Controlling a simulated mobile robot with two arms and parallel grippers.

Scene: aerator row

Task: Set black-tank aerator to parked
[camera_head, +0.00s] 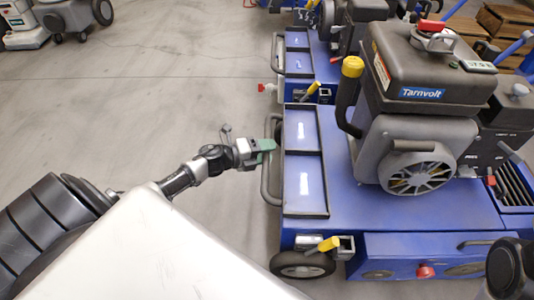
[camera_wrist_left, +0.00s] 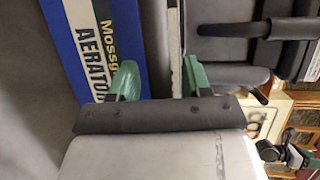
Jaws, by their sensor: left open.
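The near blue aerator (camera_head: 400,208) fills the right of the head view, with a dark grey-black tank (camera_head: 428,72) marked Tarnvolt on its engine. A grey rail (camera_head: 267,186) runs along its left side. A yellow-tipped lever (camera_head: 328,244) sits above its front wheel, and a yellow-capped black handle (camera_head: 352,68) rises beside the engine. My left gripper (camera_head: 270,150) is at the rail. In the left wrist view its green fingers (camera_wrist_left: 160,82) are apart, with a grey surface between them and a blue AERATOR label (camera_wrist_left: 92,45) beside. Whether they touch the rail is unclear. My right gripper is not seen.
A second blue aerator (camera_head: 301,62) stands close behind, with its own yellow lever (camera_head: 313,89) and red knob (camera_head: 262,87). A red knob (camera_head: 425,271) is on the near machine's front. Wooden crates (camera_head: 505,20) stand back right. Open concrete floor (camera_head: 130,110) lies left.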

